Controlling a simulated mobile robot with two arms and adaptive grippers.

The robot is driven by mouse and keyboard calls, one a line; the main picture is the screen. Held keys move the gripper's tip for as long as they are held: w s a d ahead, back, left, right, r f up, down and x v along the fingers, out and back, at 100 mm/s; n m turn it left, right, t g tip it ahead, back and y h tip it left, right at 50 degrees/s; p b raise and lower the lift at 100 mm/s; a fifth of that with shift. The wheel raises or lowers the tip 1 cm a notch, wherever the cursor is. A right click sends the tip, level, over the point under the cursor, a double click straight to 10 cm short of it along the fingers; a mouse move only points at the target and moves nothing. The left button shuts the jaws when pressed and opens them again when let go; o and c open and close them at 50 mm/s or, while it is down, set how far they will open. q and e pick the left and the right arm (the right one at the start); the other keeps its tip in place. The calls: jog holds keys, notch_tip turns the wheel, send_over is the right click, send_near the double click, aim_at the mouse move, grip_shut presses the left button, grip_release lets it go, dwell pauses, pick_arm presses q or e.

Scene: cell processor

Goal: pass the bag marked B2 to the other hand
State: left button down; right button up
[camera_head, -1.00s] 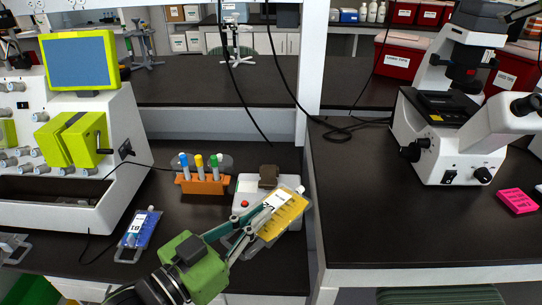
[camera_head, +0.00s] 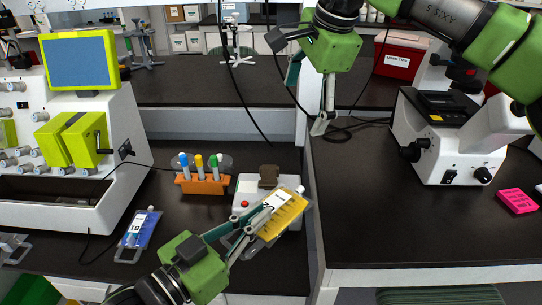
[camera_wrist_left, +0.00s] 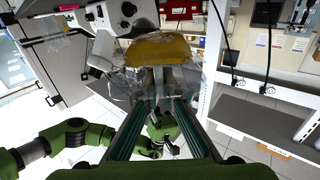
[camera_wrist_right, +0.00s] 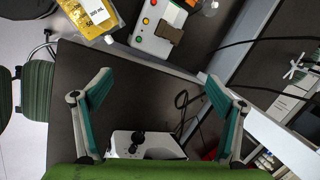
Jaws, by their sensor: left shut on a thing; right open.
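A clear bag with yellow contents and a white label (camera_head: 287,217) is held in my left gripper (camera_head: 264,219), above the bench in front of the white device. Its label is too small to read surely. The left wrist view shows the yellow bag (camera_wrist_left: 158,47) beyond the fingers. My right gripper (camera_head: 318,122) is open and empty, pointing down, above and to the right of the bag and apart from it. In the right wrist view its fingers (camera_wrist_right: 155,92) are spread, and the bag (camera_wrist_right: 72,18) is at the upper left.
A white device with a red button (camera_head: 246,190) stands just behind the bag. An orange tube rack (camera_head: 204,184) is to its left. A blue bag (camera_head: 139,230) lies further left. A microscope (camera_head: 445,150) and pink block (camera_head: 517,201) are on the right bench.

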aim_at(271, 206)
pick_arm(q)
jog(key=shift+r, duration=0.1)
pick_arm(e)
jog(key=s+a+f+n+g+h, duration=0.1)
jog(key=s+a+f+n+g, duration=0.15)
jog(key=s, duration=0.35)
jog(key=s+a+f+n+g+h, duration=0.1)
jog(key=s+a+f+n, duration=0.1)
jog(key=s+a+n, duration=0.3)
jog(key=shift+m, duration=0.85)
jog(key=f, duration=0.4)
jog(key=s+f, duration=0.1)
jog(key=f, duration=0.3)
jog(key=d+f, duration=0.1)
jog(key=f, duration=0.3)
jog(key=shift+s, duration=0.15)
jog(key=c, duration=1.4)
pick_arm(q)
jog(key=c, duration=2.2)
grip_release()
pick_arm(e)
jog(key=shift+c, duration=0.2)
pick_arm(q)
jog(key=shift+o, duration=0.2)
